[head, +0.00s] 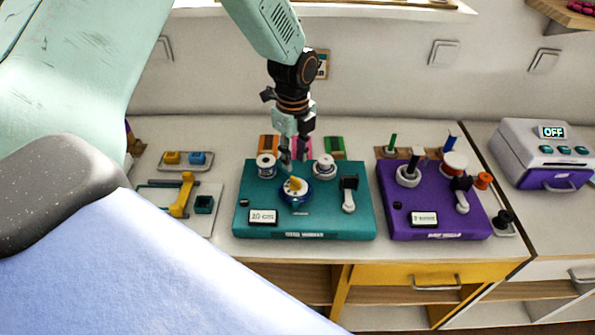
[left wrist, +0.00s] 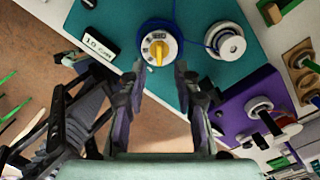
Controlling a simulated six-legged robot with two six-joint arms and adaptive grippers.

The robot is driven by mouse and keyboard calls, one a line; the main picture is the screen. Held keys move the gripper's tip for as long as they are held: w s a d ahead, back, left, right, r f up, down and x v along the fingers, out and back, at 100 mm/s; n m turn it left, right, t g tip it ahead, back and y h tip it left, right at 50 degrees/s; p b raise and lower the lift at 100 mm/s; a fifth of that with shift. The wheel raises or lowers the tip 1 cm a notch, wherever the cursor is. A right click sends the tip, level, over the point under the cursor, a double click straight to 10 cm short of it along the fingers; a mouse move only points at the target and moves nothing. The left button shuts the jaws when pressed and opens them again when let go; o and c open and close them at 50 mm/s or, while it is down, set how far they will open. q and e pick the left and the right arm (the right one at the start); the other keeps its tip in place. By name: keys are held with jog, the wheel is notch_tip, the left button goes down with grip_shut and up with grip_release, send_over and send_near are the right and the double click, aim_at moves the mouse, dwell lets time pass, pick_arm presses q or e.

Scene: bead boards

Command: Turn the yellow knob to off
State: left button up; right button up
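The yellow knob (head: 295,184) sits on a round white dial with a blue rim, on the teal board (head: 330,222). My left gripper (head: 294,158) is just above and behind the knob in the head view, fingers pointing down. In the left wrist view the knob (left wrist: 158,48) lies beyond the fingertips of the left gripper (left wrist: 161,68), apart from them. The fingers are spread with nothing between them. The dial's markings are too small to read surely.
A purple board (head: 435,225) with posts and spools is to the right. A yellow-handled device (head: 182,195) is on the left. A grey box (head: 545,150) reads OFF.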

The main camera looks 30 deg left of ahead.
aim_at(296, 179)
pick_arm(q)
jog(key=f, duration=0.3)
jog(key=d+f, duration=0.1)
jog(key=f, duration=0.1)
jog(key=shift+s, duration=0.2)
jog(key=shift+f, duration=0.35)
jog(key=shift+a+f, duration=0.4)
jog(key=shift+d+r, duration=0.1)
jog(key=shift+d, duration=0.2)
jog(key=shift+c, duration=1.2)
jog(key=shift+a, duration=0.15)
grip_shut()
